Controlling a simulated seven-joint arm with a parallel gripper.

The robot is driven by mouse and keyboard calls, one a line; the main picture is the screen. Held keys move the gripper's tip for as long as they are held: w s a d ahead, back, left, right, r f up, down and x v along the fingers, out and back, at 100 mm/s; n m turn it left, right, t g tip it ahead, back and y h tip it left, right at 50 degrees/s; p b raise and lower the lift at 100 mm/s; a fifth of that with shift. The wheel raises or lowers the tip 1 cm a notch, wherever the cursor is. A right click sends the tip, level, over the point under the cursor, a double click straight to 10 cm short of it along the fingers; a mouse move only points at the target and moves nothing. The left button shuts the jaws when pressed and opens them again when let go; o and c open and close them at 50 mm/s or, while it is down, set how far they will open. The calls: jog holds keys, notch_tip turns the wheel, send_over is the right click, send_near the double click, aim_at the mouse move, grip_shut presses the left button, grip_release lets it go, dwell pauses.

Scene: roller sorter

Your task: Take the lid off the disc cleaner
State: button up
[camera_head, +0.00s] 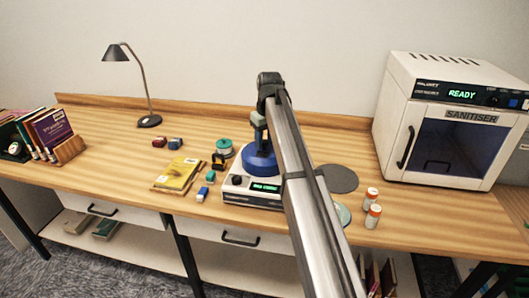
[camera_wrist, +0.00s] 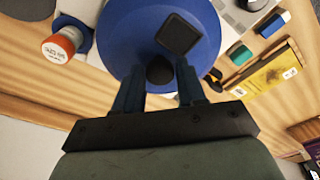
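The disc cleaner (camera_head: 246,196) is a white box with a dark knob and a lit green display on its front, standing on the bench. Its round blue lid (camera_head: 259,166) is at the top of the box; I cannot tell whether it rests there or is slightly raised. In the wrist view the lid (camera_wrist: 120,40) fills the upper middle, with a dark square on it. My gripper (camera_head: 259,140) is above the lid, pointing down. In the wrist view my gripper (camera_wrist: 160,76) has its fingers close on both sides of the lid's dark round knob (camera_wrist: 160,70). My arm hides the box's right side.
A yellow book (camera_head: 178,174) and several small blocks are left. A lamp (camera_head: 149,121) stands behind left.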

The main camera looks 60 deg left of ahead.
grip_shut()
dwell(0.4)
